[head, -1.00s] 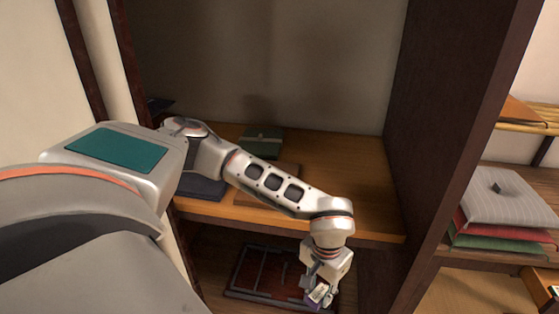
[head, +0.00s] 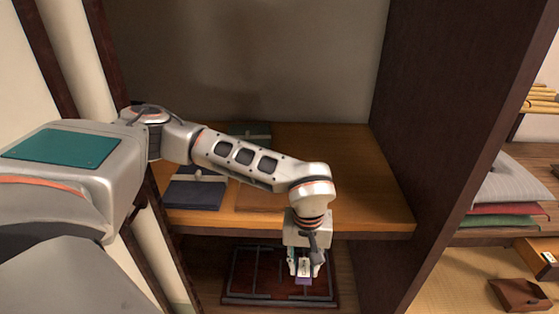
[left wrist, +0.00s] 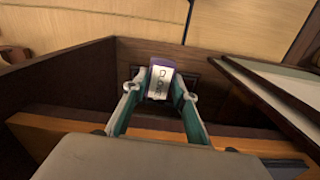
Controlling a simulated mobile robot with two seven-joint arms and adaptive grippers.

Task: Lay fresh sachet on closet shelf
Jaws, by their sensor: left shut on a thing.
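My left gripper (head: 305,266) is shut on a small purple sachet (head: 304,280) with a white label. In the left wrist view the sachet (left wrist: 160,82) stands between the two fingertips, its label showing dark writing. The closet shelf (head: 350,195) is a wooden board in the dark closet. My left arm reaches across it, and the gripper hangs in front of the shelf's front edge, pointing down, lower than the board. My right gripper is not in view.
A dark blue folded bundle (head: 195,190), a brown flat item (head: 258,197) and a green item (head: 250,130) lie on the shelf's left and middle. Its right part is clear. A dark slatted frame (head: 240,275) lies below. Cushions (head: 510,190) are stacked at the right.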

